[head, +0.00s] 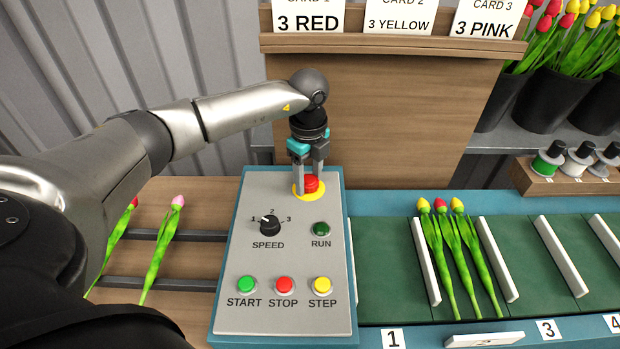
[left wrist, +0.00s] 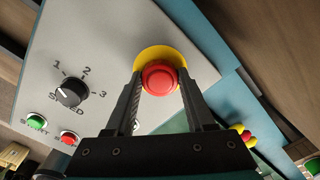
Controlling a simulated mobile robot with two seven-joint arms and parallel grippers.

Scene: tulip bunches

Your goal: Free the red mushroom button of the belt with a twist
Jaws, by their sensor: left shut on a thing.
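The red mushroom button (head: 312,183) sits on a yellow ring at the top right of the grey control panel (head: 262,208). My left gripper (head: 309,188) points down at it, with one finger on each side of the red head. In the left wrist view the button (left wrist: 159,79) shows between the two fingertips (left wrist: 160,84), and the gripper is shut on it. The yellow ring (left wrist: 150,55) shows around the red head. My right gripper is in neither view.
The panel also bears the speed knob (head: 270,225), the RUN lamp (head: 320,229) and the START (head: 246,285), STOP (head: 285,285) and STEP (head: 322,285) buttons. Right of it, tulips (head: 447,240) lie on the green belt (head: 385,270) between white dividers. Cards stand on a wooden board behind.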

